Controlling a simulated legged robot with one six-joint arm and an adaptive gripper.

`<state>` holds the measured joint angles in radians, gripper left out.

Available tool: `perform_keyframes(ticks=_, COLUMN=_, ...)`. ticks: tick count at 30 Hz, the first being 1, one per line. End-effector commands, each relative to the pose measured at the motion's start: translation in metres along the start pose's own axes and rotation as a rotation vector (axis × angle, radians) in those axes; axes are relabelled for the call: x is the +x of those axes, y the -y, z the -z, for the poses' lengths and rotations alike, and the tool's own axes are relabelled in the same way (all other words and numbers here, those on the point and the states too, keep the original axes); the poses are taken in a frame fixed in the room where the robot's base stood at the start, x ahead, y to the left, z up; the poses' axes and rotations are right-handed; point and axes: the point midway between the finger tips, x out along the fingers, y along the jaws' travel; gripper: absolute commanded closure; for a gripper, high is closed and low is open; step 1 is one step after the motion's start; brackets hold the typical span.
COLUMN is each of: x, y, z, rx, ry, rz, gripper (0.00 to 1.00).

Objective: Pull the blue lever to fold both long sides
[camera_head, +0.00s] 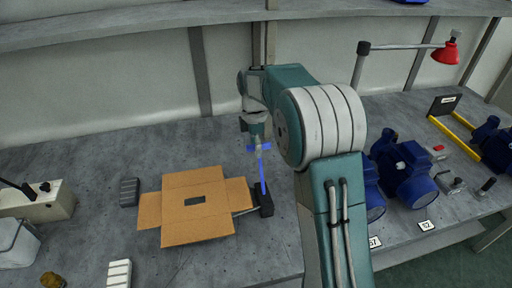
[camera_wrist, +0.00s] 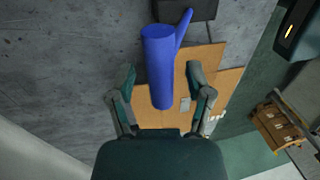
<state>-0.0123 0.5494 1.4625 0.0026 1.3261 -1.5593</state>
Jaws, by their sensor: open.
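The blue lever (camera_head: 262,172) stands upright from a black base (camera_head: 265,200) to the right of the flat cardboard (camera_head: 178,208). Its blue crossbar handle (camera_head: 259,147) is at the top. My gripper (camera_head: 256,136) is at the handle, pointing down. In the wrist view the thick blue handle (camera_wrist: 158,62) reaches in between the two open fingers of my gripper (camera_wrist: 164,98); I cannot tell whether either finger touches it. The cardboard (camera_wrist: 205,62) lies behind, with its flaps spread flat and a dark rectangle in its middle. My arm hides part of the bench.
A dark grey block (camera_head: 129,192) lies left of the cardboard, and a white ribbed block (camera_head: 119,274) is in front. A beige box (camera_head: 40,202) is at the far left. Blue pumps (camera_head: 403,172) and a red lamp (camera_head: 446,53) stand at the right. The bench behind the cardboard is clear.

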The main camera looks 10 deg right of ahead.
Motion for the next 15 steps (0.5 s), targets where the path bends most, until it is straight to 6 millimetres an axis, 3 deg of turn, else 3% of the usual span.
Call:
perform_keyframes(ticks=8, x=0.0026, y=-0.0001, z=0.0002, rx=0.000, ry=0.000, rz=-0.001, gripper=0.34)
perform_keyframes(ticks=11, x=0.0025, y=-0.0001, z=0.0002, rx=0.000, ry=0.000, rz=0.000, gripper=0.74)
perform_keyframes(ticks=12, x=0.0025, y=-0.0001, z=0.0002, rx=0.000, ry=0.000, rz=0.000, gripper=0.92)
perform_keyframes(ticks=13, x=0.0025, y=-0.0001, z=0.0002, rx=0.000, ry=0.000, rz=0.000, gripper=1.00)
perform_keyframes(ticks=15, x=0.0027, y=-0.0004, z=-0.0001, rx=0.000, ry=0.000, rz=0.000, gripper=1.00)
